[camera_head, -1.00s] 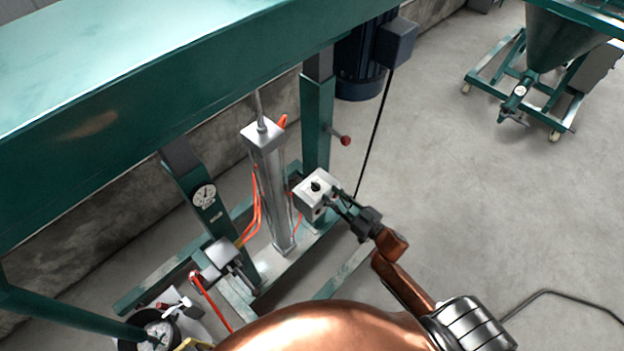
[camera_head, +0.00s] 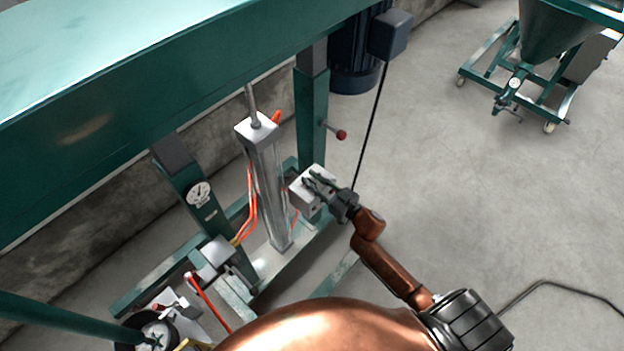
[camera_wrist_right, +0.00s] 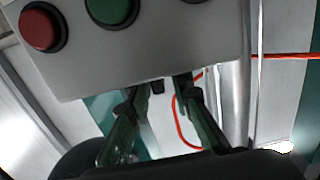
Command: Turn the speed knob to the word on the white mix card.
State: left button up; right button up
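The pale control box (camera_head: 306,197) stands beside the metal cylinder in the head view. In the right wrist view the same box (camera_wrist_right: 160,62) shows a red button and a green button. My right gripper (camera_wrist_right: 158,90) has its fingers apart just below the box edge there. A small dark piece (camera_wrist_right: 157,87), perhaps the knob, shows between the fingertips; contact cannot be told. I cannot make out the white mix card. My left gripper is out of view.
The metal cylinder (camera_head: 266,190) and orange hoses stand left of the box, under a large green beam (camera_head: 150,85). A green post (camera_head: 311,120) with a red-ended lever (camera_head: 341,135) rises behind. The floor to the right is open; a wheeled hopper (camera_head: 545,45) stands far right.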

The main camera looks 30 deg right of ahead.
grip_shut()
